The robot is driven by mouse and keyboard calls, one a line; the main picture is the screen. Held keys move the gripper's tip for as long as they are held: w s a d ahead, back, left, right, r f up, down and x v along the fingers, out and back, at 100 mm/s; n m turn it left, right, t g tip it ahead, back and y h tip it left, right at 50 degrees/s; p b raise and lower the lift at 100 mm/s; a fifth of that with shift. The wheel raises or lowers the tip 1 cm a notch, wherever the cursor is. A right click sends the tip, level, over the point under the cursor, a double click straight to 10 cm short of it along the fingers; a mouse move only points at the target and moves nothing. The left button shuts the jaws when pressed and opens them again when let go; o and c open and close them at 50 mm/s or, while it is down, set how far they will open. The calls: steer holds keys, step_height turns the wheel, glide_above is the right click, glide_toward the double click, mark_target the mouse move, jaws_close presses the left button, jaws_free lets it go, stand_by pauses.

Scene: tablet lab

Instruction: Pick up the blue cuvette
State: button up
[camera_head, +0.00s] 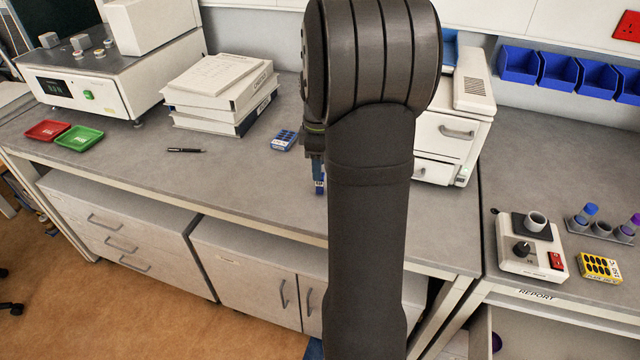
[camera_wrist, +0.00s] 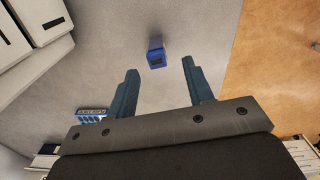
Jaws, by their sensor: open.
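The blue cuvette (camera_wrist: 156,55) stands on the grey bench in the wrist view, just beyond the fingertips and roughly between their lines. My gripper (camera_wrist: 160,66) is open, with its two dark teal fingers apart and nothing between them. In the head view the blue cuvette (camera_head: 319,185) shows as a small blue piece near the bench's front edge, just below my gripper (camera_head: 316,172). My arm hides part of the gripper and the bench behind it there. I cannot tell the exact gap between the fingers and the cuvette.
A blue box (camera_head: 284,140) lies left of my gripper. Stacked binders (camera_head: 222,90), a pen (camera_head: 186,150), and red (camera_head: 48,131) and green (camera_head: 80,138) trays are farther left. A white machine (camera_head: 452,130) stands right of my arm. The bench's front edge is close to the cuvette.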

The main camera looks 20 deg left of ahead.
steer(key=shift+w+d+f, duration=0.1)
steer(key=shift+f, duration=1.45)
steer(key=shift+w+f, duration=0.1)
steer(key=shift+f, duration=1.45)
steer(key=shift+c, duration=0.5)
jaws_close()
